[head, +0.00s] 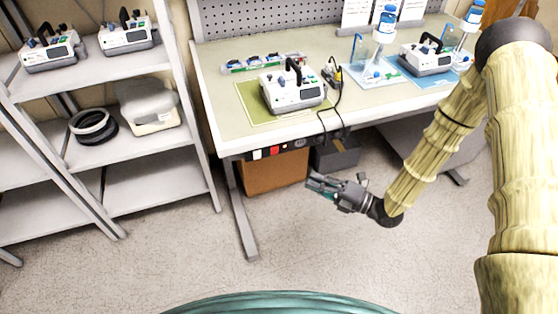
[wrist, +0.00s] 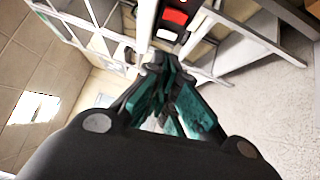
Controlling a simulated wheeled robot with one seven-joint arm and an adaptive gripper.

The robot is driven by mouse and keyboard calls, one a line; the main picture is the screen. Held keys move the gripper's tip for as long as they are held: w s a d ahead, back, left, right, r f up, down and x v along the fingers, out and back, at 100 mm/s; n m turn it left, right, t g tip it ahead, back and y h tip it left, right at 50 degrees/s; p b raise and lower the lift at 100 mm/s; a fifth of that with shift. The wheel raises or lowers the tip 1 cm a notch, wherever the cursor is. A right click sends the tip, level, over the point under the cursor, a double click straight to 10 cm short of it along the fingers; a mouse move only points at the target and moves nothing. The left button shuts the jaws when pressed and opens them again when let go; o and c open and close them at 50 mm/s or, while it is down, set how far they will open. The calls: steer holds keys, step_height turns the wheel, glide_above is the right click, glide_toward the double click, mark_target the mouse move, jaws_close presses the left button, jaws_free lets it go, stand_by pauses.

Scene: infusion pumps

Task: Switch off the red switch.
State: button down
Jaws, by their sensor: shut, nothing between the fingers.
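The red switch (head: 274,151) is on a dark power strip (head: 300,143) fixed under the front edge of the workbench. A white switch or socket (head: 257,154) sits just left of it. In the wrist view the red switch (wrist: 176,16) shows at the top, with the white one (wrist: 166,35) below it, just beyond the fingertips. My gripper (head: 311,183) is shut and empty, in front of the bench, below and to the right of the red switch and apart from it. Its fingers (wrist: 160,70) point toward the strip in the wrist view. Whether the switch is on or off is too small to tell.
An infusion pump (head: 292,92) stands on a green mat on the workbench (head: 215,85). Black cables (head: 333,118) hang over the bench's front edge. A shelf rack (head: 100,75) stands left. A brown box (head: 270,175) is under the bench. Floor before the bench is clear.

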mark_target(275, 150)
steer(key=w+d+p+x, duration=0.1)
steer(key=p+x, duration=0.3)
steer(key=x, duration=0.9)
steer(key=shift+w, duration=0.7)
steer(key=shift+d+r, duration=0.15)
steer(key=shift+d, duration=0.1)
